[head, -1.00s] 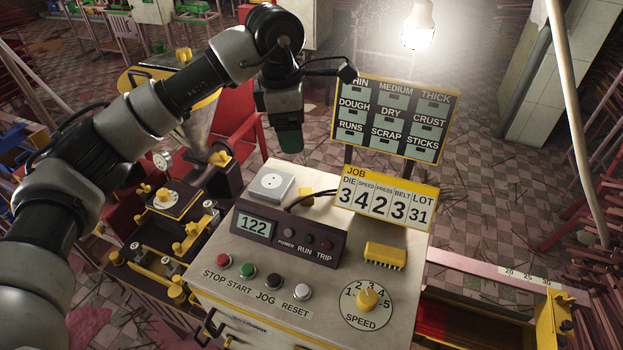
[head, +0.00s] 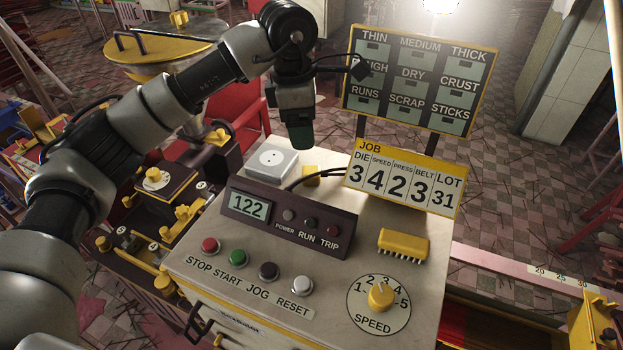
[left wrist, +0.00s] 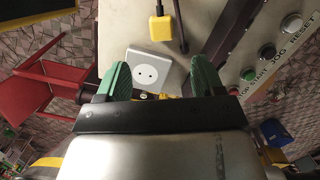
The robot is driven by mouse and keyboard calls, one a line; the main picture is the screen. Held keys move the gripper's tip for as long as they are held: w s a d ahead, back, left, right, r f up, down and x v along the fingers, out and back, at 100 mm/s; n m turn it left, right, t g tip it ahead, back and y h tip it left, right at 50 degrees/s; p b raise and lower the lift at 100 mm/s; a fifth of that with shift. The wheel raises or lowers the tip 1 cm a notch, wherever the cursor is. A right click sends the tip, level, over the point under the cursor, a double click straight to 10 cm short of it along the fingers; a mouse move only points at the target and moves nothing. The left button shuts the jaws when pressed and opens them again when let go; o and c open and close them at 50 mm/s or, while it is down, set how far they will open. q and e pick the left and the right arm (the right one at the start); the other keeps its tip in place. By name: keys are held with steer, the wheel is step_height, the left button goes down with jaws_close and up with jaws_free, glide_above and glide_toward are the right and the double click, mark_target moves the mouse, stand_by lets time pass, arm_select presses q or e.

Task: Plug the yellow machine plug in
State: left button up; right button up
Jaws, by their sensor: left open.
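The yellow plug (head: 311,176) lies on the pale machine top, behind the dark display box, with a black cable. It shows whole in the left wrist view (left wrist: 161,28), cable running off the top. The white square socket (head: 272,163) with two holes lies flat to the plug's left; its holes face up in the left wrist view (left wrist: 147,74). My left gripper (head: 300,136) points down above the machine's back edge, near the socket. Its green fingers (left wrist: 160,80) are apart and empty, with the socket between and beyond them. My right gripper is out of view.
The job sign (head: 403,178) and the labelled board (head: 415,80) stand right of the gripper. The display box (head: 290,219), coloured buttons, a yellow brush-like block (head: 403,244) and the speed dial (head: 381,296) occupy the front. A red chair (head: 240,110) stands behind.

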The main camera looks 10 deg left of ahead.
arm_select(q)
steer(key=p, duration=0.2)
glide_above(311, 170)
steer(key=f, duration=0.5)
steer(key=shift+a, duration=0.4)
steer(key=shift+f, duration=0.2)
steer(key=f, duration=0.1)
steer(key=f+p, duration=0.1)
steer(key=f, duration=0.1)
steer(key=f+p, duration=0.1)
steer(key=shift+d+f, duration=0.2)
steer(key=shift+d, duration=0.2)
steer(key=shift+f, duration=0.4)
steer(key=c, duration=1)
